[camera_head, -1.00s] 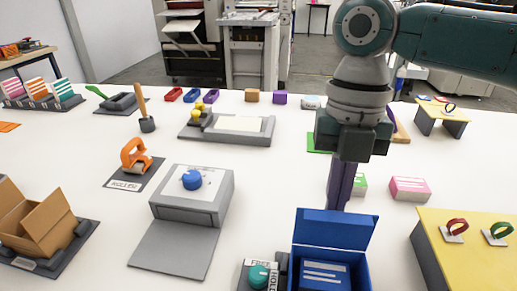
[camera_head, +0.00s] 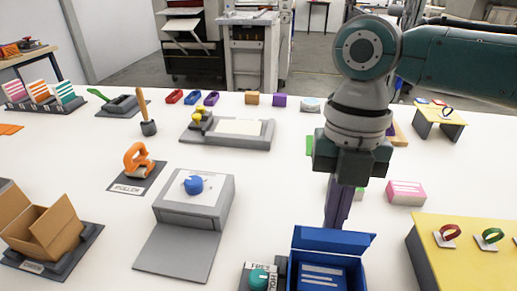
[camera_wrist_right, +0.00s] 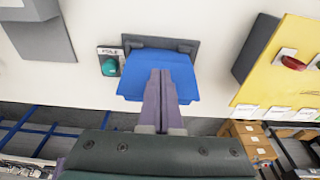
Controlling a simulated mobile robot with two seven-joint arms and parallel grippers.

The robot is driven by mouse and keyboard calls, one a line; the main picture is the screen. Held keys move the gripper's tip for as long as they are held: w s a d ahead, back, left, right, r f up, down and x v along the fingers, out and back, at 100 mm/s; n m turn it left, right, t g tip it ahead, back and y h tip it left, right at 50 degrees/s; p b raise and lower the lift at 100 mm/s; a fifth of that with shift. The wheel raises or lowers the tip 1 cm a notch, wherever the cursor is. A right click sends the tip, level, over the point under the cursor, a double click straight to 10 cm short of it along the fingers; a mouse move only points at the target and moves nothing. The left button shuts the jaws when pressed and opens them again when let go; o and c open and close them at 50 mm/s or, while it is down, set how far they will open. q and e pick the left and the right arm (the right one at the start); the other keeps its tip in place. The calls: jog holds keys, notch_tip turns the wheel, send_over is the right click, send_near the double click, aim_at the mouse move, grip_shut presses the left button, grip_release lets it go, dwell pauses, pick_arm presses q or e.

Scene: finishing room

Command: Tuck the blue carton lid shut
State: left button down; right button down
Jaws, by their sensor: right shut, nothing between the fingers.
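The blue carton (camera_head: 362,277) stands at the front edge of the head view with a white-lined item inside. Its blue lid (camera_head: 333,239) is hinged at the far side and leans partly forward over the opening, still raised. My right gripper (camera_head: 337,218) points down just behind the lid, its purple-grey fingers shut and empty. In the right wrist view the fingers (camera_wrist_right: 161,74) overlap the blue lid (camera_wrist_right: 135,76); I cannot tell whether they touch it. My left gripper is not in view.
A teal knob (camera_head: 259,278) on a holder stands left of the carton. A yellow-topped stand (camera_head: 460,262) is to the right. A grey box with a blue knob (camera_head: 193,185) lies further left. A pink block (camera_head: 406,193) is behind, on the right.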

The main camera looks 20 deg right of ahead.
jog(key=shift+s, duration=0.15)
jog(key=shift+s+a+p, duration=0.25)
jog(key=shift+s+p, duration=0.05)
jog(key=shift+p, duration=0.25)
jog(key=shift+s+a+f, duration=0.1)
jog(key=shift+s+f, duration=0.05)
jog(key=shift+f, duration=0.05)
